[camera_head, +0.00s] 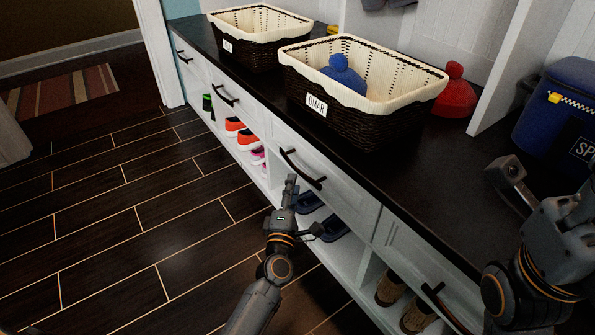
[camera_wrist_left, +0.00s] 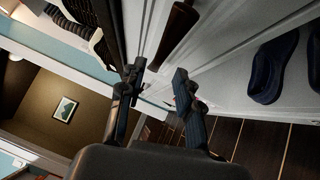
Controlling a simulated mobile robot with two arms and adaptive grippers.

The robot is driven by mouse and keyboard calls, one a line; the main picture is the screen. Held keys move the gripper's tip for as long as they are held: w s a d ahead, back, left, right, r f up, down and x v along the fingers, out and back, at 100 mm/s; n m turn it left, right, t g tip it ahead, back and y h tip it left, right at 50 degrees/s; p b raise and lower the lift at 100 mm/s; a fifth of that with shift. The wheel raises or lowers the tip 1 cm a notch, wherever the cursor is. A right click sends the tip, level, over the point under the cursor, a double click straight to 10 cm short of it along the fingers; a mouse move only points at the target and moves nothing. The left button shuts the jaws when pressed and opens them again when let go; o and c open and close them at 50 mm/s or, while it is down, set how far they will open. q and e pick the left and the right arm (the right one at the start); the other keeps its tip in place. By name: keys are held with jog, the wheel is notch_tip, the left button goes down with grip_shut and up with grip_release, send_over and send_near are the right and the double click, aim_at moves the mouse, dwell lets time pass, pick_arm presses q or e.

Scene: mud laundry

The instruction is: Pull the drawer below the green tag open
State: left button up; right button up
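A row of white drawers with dark bar handles runs under the dark countertop. I cannot make out a green tag on any drawer front. The drawer (camera_head: 345,193) nearest my left gripper is shut and has a dark handle (camera_head: 303,169); a dark brown handle also shows in the left wrist view (camera_wrist_left: 178,38). My left gripper (camera_head: 303,205) is open and empty, just below and in front of this handle. In the left wrist view its two fingers (camera_wrist_left: 160,78) are apart, with the handle's end beyond the gap. My right gripper (camera_head: 510,180) is above the countertop at right; its fingers are not clear.
Baskets stand on the countertop (camera_head: 440,170): one labelled OMAR (camera_head: 345,118) with a blue hat, another (camera_head: 250,55) behind. A red hat (camera_head: 456,95) and blue bag (camera_head: 560,110) are at right. Shoes (camera_head: 245,135) fill the open cubbies below.

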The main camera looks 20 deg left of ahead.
aim_at(297, 166)
pick_arm(q)
jog(key=w, duration=0.2)
jog(key=w+b, duration=0.1)
jog(key=w, duration=0.1)
jog(key=w+a+r, duration=0.1)
jog(key=w, duration=0.2)
jog(key=shift+b, duration=0.4)
grip_shut()
